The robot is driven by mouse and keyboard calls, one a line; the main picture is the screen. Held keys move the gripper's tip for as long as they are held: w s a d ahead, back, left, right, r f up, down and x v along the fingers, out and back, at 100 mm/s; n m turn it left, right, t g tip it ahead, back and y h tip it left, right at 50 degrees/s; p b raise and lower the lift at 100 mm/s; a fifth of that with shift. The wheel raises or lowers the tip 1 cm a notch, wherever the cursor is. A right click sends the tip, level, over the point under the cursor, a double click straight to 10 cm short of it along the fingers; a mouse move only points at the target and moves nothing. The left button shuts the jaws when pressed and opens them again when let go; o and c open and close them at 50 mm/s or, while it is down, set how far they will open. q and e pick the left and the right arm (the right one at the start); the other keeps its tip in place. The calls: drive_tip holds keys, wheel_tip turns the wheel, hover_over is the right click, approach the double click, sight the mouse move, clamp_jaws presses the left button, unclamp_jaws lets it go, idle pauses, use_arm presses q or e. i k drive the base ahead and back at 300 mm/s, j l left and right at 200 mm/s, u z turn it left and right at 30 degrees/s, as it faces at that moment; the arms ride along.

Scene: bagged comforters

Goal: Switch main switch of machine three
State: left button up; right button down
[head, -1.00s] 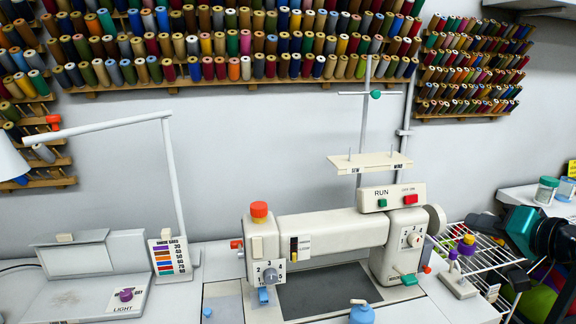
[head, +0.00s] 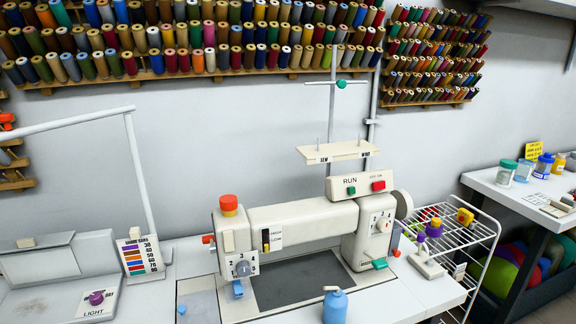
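A cream sewing machine (head: 300,217) stands on the white table in the middle. On top is a box (head: 358,186) with a green button (head: 351,190) beside the word RUN and a red button (head: 378,185) under a small label. The machine also has a numbered dial (head: 243,268), another dial on its right column (head: 382,226), a red-orange knob (head: 228,204) and a dark slider (head: 266,240). I cannot make out a machine number or a main switch marked as such. Neither gripper shows.
A blue bottle (head: 335,306) stands at the table's front. A lamp panel with a purple knob (head: 96,298) is at left. A white wire rack (head: 470,240) stands right of the machine. A side table (head: 520,198) with jars is farther right. Thread racks (head: 200,70) line the wall.

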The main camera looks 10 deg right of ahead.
sight(377, 186)
drive_tip(key=i+l, duration=0.1)
drive_tip(key=l, duration=1.35)
drive_tip(key=i+l+u, duration=0.15)
drive_tip(key=l, duration=1.25)
